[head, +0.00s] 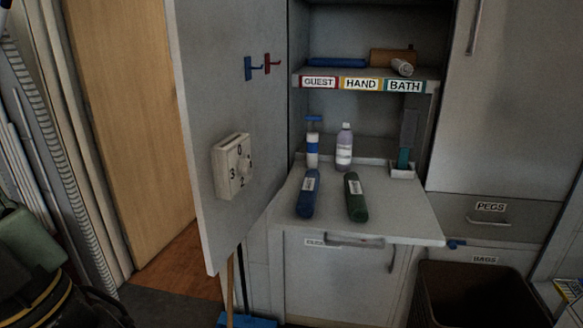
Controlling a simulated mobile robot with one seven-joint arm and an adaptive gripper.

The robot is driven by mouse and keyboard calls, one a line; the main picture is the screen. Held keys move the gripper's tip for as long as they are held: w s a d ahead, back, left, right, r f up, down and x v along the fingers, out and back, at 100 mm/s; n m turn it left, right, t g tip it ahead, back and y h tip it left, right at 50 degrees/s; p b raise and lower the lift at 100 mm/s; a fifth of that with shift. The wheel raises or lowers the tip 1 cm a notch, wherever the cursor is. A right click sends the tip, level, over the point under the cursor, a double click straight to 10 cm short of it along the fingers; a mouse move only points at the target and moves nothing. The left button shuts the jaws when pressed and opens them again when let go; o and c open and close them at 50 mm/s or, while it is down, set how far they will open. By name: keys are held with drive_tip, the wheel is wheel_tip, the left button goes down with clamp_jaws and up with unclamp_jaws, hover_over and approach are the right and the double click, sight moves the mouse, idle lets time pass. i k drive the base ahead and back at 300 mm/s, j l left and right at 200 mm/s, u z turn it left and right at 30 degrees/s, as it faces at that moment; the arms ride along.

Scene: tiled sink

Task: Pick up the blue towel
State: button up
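A dark blue roll with a white label (308,193), which looks like the blue towel, lies on the pull-out shelf (400,219) of the open cupboard. Its long side points toward the back of the cupboard. A similar dark green roll with a label (356,197) lies to its right, with a gap between them. Another flat blue item (338,63) lies on the upper shelf above the GUEST label; I cannot tell whether it is a towel. My gripper does not show in this view.
Behind the rolls stand a blue-and-white bottle (312,150) and a pale purple bottle (344,147). A small white holder (402,171) is at the right. The open cupboard door (235,100) bounds the left. A dark bin (478,294) stands at lower right.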

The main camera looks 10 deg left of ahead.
sight(305, 203)
drive_tip(key=i+j, duration=0.5)
drive_tip(key=k+j+u, duration=0.15)
drive_tip(key=k+j, duration=0.2)
drive_tip(key=k+j+u, duration=0.15)
drive_tip(key=k+j, duration=0.2)
drive_tip(key=j, duration=0.15)
drive_tip(key=k+j+u, duration=0.15)
drive_tip(key=k+j, duration=0.15)
drive_tip(key=j, duration=0.15)
drive_tip(key=i+l, duration=0.1)
drive_tip(key=i, duration=0.9)
